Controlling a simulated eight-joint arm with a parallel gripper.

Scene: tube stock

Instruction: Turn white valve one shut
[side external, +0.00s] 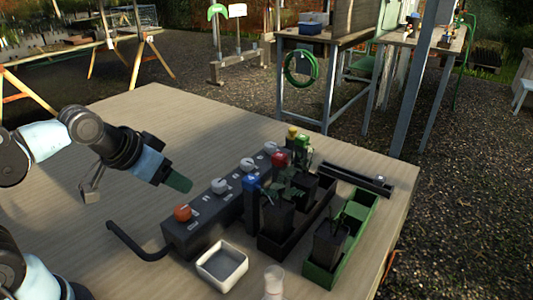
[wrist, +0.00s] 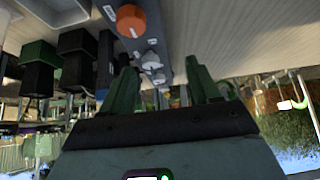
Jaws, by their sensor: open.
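A long dark valve box (side external: 200,228) lies on the table, with an orange knob (side external: 182,212) at its near end and white valve knobs (side external: 220,184), (side external: 247,165) and (side external: 271,148) in a row behind it. Small labels sit beside the knobs, too small to read, so I cannot tell which is valve one. In the wrist view the orange knob (wrist: 130,20) and white knobs (wrist: 152,60) show along the box. My gripper (side external: 178,183) is above and left of the box, apart from the knobs. Its green fingers (wrist: 160,68) are open and empty.
Dark crates (side external: 290,245) with black pots stand right of the box, beside a green crate (side external: 318,275). Blue, red and yellow caps rise there. A white square dish (side external: 222,265) lies in front. A black hose (side external: 135,243) leaves the box's near end. The table's left back is clear.

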